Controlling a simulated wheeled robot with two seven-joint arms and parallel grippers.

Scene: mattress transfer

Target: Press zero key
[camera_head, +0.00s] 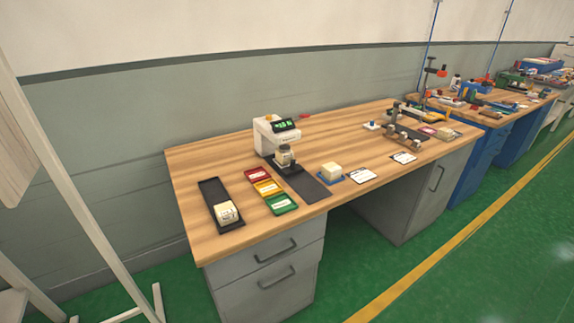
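A white instrument (262,136) stands on the wooden bench (210,163) towards the back. Its dark display (285,125) shows green digits too small to read with certainty. I cannot make out a zero key on the instrument at this size. Neither of my grippers shows in the head view.
A black tray (214,190) holds a white block at the bench's left. Red, yellow and green trays (270,187) lie beside it. A cream block on a blue tray (341,176), white cards and a metal fixture (402,135) stand to the right. Green floor lies in front.

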